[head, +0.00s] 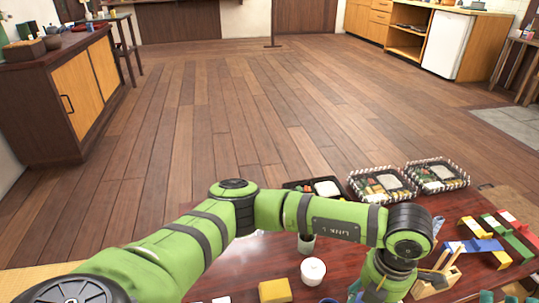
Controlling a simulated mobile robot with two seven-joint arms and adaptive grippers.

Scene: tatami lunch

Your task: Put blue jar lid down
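A green arm of mine comes in from the lower left and crosses the low dark-red table (235,270). It bends down at the right, over the table. No fingertips of either gripper can be made out, so I cannot tell what they hold. A small blue thing (355,287) shows at the bottom, beside the arm's downward link and partly hidden by it. I cannot tell whether it is the blue jar lid. A white lidded jar (313,271) stands upright on the table to its left.
Several packed lunch boxes (437,175) line the table's far edge. A yellow block (275,291) lies near the front. A wooden holder (437,282) and coloured bars (478,252) crowd the right. A dark cup (306,243) stands below the arm. Wooden floor beyond is clear.

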